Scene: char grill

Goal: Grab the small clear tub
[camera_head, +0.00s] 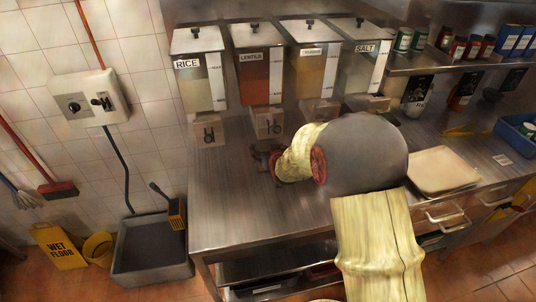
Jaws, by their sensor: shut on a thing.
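My gripper (264,160) is small and dark in the camera_head view, at the end of my arm, low over the steel counter (225,215). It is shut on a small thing. That thing is mostly hidden by the fingers and too small to make out. I cannot pick out a small clear tub anywhere else on the counter. Large clear dispensers with labels stand at the back: rice (203,75), lentils (259,70), another with an unreadable label (312,65), and salt (362,70).
Dispenser stands (208,133) line the counter's back. A pale board (443,170) lies to the right of my arm, and a blue crate (514,134) at the far right. Cans (403,40) fill a shelf above. The counter's left front is bare. A grey bin (150,262) stands on the floor.

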